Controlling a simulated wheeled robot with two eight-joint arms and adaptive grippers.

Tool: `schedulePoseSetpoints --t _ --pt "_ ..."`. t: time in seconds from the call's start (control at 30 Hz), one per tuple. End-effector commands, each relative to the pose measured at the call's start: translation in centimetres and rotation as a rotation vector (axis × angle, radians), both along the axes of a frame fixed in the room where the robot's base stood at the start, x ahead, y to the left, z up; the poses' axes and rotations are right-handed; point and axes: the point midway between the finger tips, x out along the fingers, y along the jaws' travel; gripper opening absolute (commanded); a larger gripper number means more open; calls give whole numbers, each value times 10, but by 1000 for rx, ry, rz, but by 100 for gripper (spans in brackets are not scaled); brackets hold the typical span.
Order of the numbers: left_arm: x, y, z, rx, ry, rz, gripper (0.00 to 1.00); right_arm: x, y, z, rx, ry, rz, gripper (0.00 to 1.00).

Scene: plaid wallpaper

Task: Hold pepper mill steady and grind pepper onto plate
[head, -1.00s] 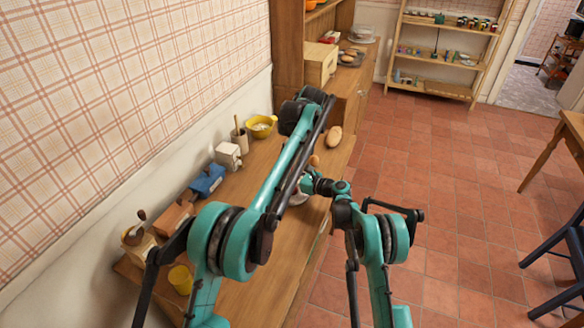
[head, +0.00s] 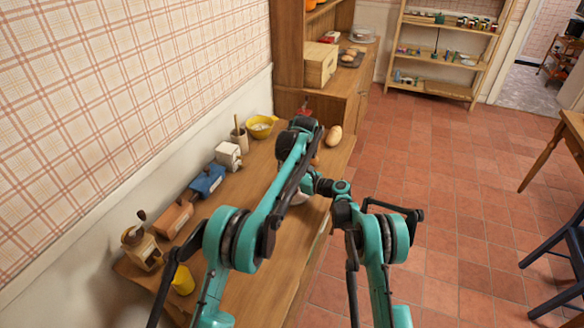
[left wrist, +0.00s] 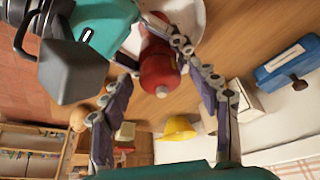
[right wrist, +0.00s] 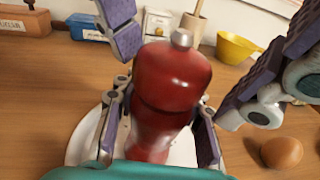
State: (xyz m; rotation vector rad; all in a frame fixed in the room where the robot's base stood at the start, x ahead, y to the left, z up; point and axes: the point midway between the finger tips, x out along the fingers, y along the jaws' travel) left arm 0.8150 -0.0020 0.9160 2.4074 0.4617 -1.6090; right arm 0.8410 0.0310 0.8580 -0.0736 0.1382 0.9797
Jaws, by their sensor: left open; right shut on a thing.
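The red pepper mill (right wrist: 168,85) with a silver knob on top stands upright over the white plate (right wrist: 80,148). My right gripper (right wrist: 157,128) is shut on the mill's lower body. The mill also shows in the left wrist view (left wrist: 160,70), with the plate (left wrist: 190,14) behind it. My left gripper (left wrist: 155,52) is open, its fingers on either side of the mill's upper part with gaps visible. Its two fingers also show at left and right in the right wrist view.
Along the wall stand a wooden grinder (head: 142,247), a brown box (head: 172,218), a blue box (head: 207,180), a white box (head: 228,155) and a yellow bowl (head: 262,126). A yellow cup (head: 182,280) is near the front. Loose eggs or potatoes (right wrist: 281,152) lie right of the plate.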

Motion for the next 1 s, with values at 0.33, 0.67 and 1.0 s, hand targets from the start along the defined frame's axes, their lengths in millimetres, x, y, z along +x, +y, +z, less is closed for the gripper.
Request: schedulePoseSetpoints --t 0.33,0.67,1.0 --pt "0 0 0 0 0 0 11 0 0 0 0 0 0 0" --pt "0 1 0 -1 1 -86 11 0 0 0 1 0 1 0" --pt "0 3 0 -1 1 -339 11 0 0 0 1 0 1 0"
